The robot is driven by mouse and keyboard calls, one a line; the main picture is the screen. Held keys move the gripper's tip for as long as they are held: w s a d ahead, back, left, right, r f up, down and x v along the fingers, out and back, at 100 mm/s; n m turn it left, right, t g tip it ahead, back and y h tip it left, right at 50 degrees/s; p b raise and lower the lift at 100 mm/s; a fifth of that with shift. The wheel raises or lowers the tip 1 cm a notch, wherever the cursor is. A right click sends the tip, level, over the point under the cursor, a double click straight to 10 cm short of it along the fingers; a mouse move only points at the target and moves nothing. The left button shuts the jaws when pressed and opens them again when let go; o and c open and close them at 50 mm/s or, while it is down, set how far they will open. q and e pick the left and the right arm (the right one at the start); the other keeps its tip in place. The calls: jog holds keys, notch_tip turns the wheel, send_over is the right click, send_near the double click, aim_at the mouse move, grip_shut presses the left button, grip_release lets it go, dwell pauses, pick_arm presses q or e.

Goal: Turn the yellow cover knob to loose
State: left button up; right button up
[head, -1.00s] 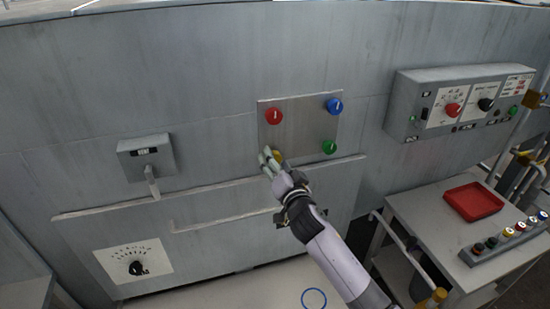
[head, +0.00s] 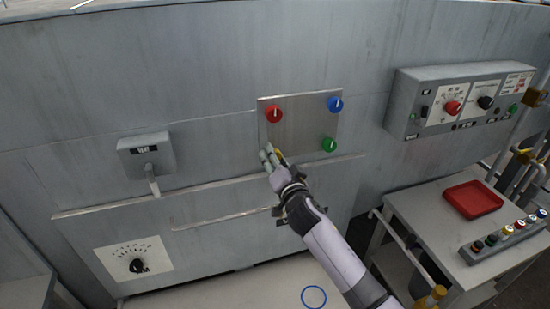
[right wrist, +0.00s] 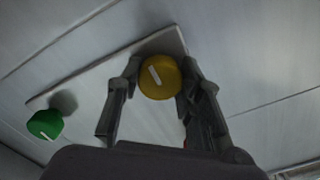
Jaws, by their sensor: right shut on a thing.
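The yellow cover knob (right wrist: 160,77) is round with a white pointer line, at a corner of a square metal plate (head: 301,124) on the grey machine wall. In the right wrist view its line tilts from upper left to lower right. My right gripper (right wrist: 161,76) is shut on the knob, one finger on each side. In the head view, the right gripper (head: 271,154) covers most of the knob, and only a bit of yellow shows beside the fingers. My left gripper is not in view.
The plate also carries a red knob (head: 273,114), a blue knob (head: 334,104) and a green knob (head: 329,144). A lever box (head: 147,155) is at left. A control box (head: 459,100) and a table with a red tray (head: 473,201) are at right.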

jog(key=c, duration=0.3)
jog(key=shift+c, duration=0.2)
